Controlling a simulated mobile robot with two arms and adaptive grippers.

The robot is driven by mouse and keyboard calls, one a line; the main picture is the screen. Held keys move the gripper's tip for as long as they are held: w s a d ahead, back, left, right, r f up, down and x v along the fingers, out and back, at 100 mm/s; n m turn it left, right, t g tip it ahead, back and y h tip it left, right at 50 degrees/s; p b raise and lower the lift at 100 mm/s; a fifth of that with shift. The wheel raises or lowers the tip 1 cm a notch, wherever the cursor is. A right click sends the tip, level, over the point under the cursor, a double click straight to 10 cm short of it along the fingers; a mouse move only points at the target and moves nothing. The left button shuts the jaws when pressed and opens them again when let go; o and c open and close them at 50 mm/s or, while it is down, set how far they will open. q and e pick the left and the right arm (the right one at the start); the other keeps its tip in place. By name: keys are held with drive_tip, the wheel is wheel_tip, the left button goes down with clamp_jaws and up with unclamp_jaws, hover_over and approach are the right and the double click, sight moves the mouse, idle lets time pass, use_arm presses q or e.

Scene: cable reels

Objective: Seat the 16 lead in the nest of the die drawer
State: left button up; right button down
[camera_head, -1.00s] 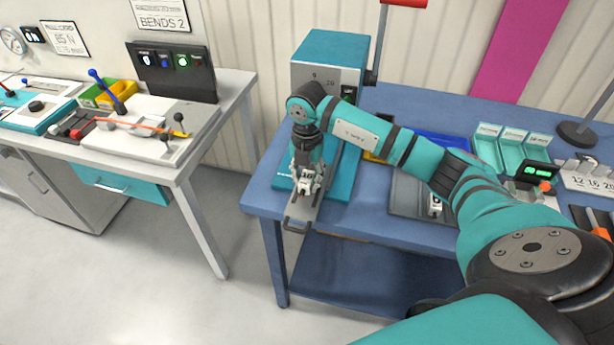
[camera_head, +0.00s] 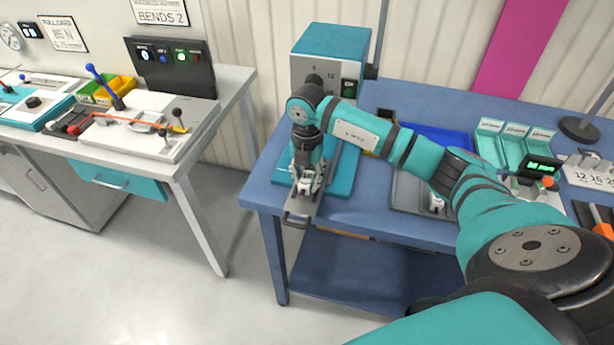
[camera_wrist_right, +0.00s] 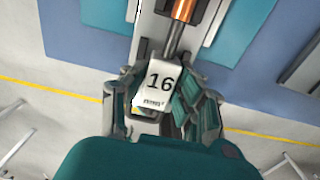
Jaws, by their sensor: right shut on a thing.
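The 16 lead (camera_wrist_right: 180,35) shows in the right wrist view as a copper end on a grey metal barrel, with a white tag (camera_wrist_right: 158,86) reading 16. My right gripper (camera_wrist_right: 160,105) is shut on the lead by the tag, with a finger on each side. In the head view my right gripper (camera_head: 306,186) is low over the grey die drawer (camera_head: 297,219), which stands pulled out at the table's front edge from the teal press (camera_head: 330,50). The gripper and lead hide the nest, so I cannot tell whether the lead touches it. My left gripper is out of view.
Right of the press, a grey tray (camera_head: 405,190) lies before a blue bin (camera_head: 444,139). Teal trays (camera_head: 512,148) and a small display (camera_head: 542,168) stand farther right. A white bench (camera_head: 205,150) stands left across an open floor gap. My right arm crosses the table.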

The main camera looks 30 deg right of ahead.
sight(307, 177)
drive_tip(key=shift+f+b, duration=0.4)
drive_tip(key=shift+f, duration=0.3)
drive_tip(key=c, duration=0.9)
unclamp_jaws()
wheel_tip(307, 177, up, 12)
drive_tip(key=shift+r, duration=0.1)
